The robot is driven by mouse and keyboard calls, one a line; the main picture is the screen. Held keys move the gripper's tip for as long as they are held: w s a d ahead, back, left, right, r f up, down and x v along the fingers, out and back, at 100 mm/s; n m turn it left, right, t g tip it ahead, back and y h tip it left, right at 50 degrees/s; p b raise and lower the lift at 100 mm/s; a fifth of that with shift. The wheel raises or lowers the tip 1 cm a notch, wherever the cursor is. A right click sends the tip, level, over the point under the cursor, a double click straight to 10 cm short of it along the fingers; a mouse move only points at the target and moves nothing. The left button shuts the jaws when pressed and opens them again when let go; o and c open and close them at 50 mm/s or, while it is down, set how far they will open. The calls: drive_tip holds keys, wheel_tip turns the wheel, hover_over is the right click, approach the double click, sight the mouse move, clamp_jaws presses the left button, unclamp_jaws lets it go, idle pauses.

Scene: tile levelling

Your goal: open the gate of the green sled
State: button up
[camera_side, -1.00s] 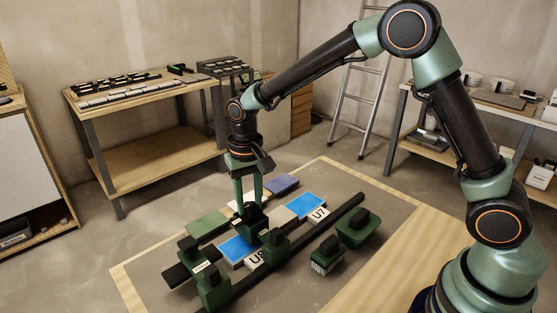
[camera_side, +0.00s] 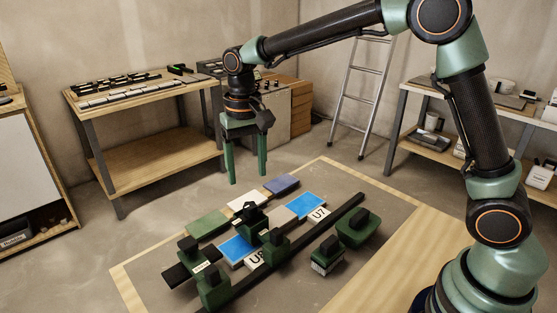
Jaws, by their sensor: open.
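The green sled (camera_side: 213,291) is a dark green assembly of several knobbed blocks at the front left of the mat, beside a long dark rail (camera_side: 318,228). A small label shows on it. A dark green upright block (camera_side: 251,219) stands at its back, and another knobbed block (camera_side: 277,244) is on its right; I cannot tell which part is the gate. My gripper (camera_side: 247,179) is open and empty, pointing down, with its two green fingers spread wide above the back block and clear of it.
Blue tiles (camera_side: 305,205) and white, green and violet tiles (camera_side: 283,184) lie around the sled. Two loose green knobbed tools (camera_side: 357,231) stand right of the rail. The grey mat (camera_side: 385,212) has bare room at its right. Workbenches and a ladder are behind.

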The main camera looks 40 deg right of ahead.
wheel_tip(320, 180, up, 4)
drive_tip(key=shift+f, duration=0.2)
drive_tip(key=s+d+r+n+t, duration=0.1)
drive_tip(key=s+d+t, duration=0.1)
drive_tip(key=s+d, duration=0.3)
drive_tip(key=s+d+r+n+t, duration=0.1)
drive_tip(key=s+d, duration=0.4)
drive_tip(key=s, duration=0.6)
drive_tip(key=n+t, duration=0.1)
drive_tip(key=t, duration=0.1)
drive_tip(key=shift+d+r+t, duration=0.3)
drive_tip(key=shift+d, duration=0.1)
